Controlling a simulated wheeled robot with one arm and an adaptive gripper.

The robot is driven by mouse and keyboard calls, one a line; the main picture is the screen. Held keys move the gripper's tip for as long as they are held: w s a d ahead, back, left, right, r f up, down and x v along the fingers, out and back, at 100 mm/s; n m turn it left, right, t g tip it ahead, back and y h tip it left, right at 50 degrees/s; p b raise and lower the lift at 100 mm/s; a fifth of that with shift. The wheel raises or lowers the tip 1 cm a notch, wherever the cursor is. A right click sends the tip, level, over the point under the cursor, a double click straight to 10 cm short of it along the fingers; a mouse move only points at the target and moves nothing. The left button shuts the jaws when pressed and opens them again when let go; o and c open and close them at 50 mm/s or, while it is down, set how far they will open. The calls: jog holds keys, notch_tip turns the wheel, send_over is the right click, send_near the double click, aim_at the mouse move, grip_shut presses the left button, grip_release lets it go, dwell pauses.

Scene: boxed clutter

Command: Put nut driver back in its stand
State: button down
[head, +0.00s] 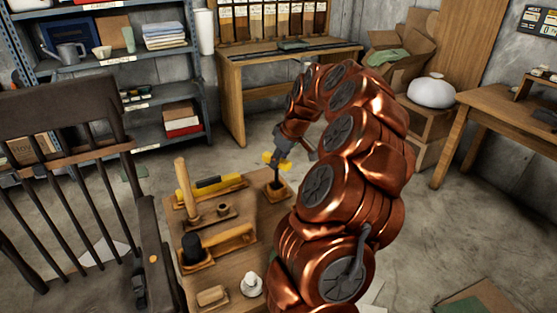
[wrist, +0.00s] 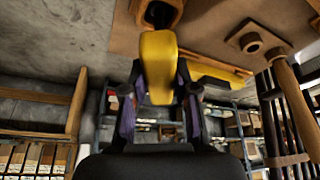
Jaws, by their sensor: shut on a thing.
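The nut driver (head: 285,165) has a yellow handle, which also shows in the wrist view (wrist: 158,65). My gripper (head: 281,150) is shut on this handle, with one finger on each side of it in the wrist view (wrist: 160,95). The small wooden stand (head: 284,192) is on the far right part of the low wooden table, directly below the driver. A dark part shows between the handle and the stand. In the wrist view the stand (wrist: 147,5) is beyond the handle's far end. I cannot tell whether the driver's tip is seated in it.
The table (head: 232,272) also holds a yellow level (head: 210,187), an upright wooden handle (head: 183,182), a dark cylinder (head: 191,247) on a wooden base and a small white object (head: 251,284). A dark slatted chair (head: 70,130) is at the left.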

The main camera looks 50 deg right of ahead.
jog(key=c, duration=0.8)
grip_release()
jog(key=v, duration=1.2)
